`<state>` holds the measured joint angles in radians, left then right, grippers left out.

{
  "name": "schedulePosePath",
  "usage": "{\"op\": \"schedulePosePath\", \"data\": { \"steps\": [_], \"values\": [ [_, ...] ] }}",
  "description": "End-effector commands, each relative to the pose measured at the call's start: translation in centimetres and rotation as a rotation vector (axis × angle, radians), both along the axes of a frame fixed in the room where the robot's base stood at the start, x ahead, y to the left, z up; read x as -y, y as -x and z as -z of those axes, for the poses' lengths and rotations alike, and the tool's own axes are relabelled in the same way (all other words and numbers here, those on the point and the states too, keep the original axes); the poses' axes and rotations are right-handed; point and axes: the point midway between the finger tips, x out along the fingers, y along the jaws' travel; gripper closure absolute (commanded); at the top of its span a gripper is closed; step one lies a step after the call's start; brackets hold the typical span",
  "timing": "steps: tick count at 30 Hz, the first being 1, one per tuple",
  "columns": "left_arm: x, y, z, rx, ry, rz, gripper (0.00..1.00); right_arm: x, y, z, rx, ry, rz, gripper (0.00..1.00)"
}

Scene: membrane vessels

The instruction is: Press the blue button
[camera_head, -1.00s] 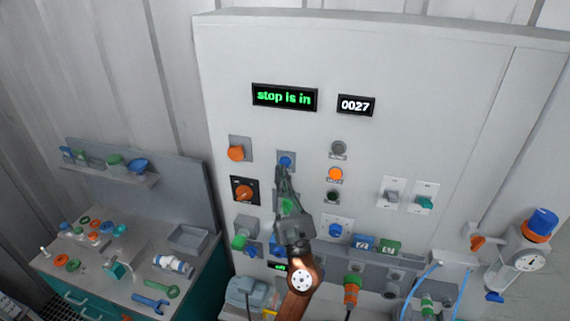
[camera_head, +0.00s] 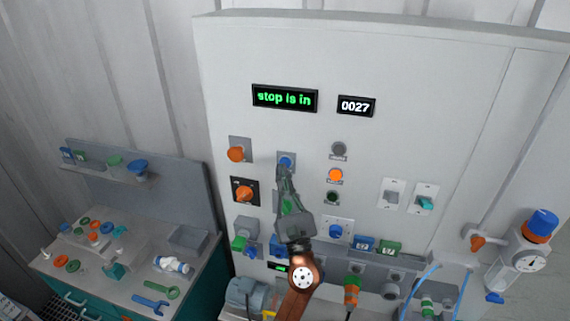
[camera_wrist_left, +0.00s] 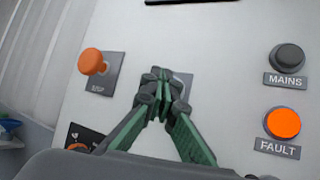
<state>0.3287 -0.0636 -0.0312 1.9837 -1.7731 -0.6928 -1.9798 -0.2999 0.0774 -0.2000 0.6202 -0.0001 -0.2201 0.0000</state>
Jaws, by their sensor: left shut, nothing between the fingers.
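The blue button (camera_head: 285,160) sits on a small grey plate in the upper middle of the panel, right of the orange stop knob (camera_head: 236,154). My left gripper (camera_head: 285,170) is shut and empty, its fingertips just below or at the button in the head view. In the left wrist view the shut fingertips (camera_wrist_left: 159,74) lie over the button's grey plate (camera_wrist_left: 183,85) and hide the button. I cannot tell whether the tips touch it. The right gripper is not in view.
A grey MAINS lamp (camera_wrist_left: 288,57) and a lit orange FAULT lamp (camera_wrist_left: 282,122) are right of the button. An orange rotary switch (camera_head: 244,193) is lower left. A display (camera_head: 285,97) reads "stop is in". A workbench (camera_head: 130,290) with loose parts stands at the left.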

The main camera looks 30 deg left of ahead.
Motion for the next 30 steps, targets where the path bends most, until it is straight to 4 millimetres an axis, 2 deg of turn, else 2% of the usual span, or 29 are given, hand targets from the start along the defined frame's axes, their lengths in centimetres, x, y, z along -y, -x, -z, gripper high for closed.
{"op": "schedulePosePath", "data": {
  "steps": [17, 30],
  "values": [
    [-0.01, -0.03, 0.00, 0.000, 0.000, 0.000, 1.00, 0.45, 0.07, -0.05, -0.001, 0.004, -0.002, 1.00],
    [-0.21, -0.82, -0.01, 0.000, 0.000, 0.000, 1.00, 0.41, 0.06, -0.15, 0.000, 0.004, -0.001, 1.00]
  ]
}}
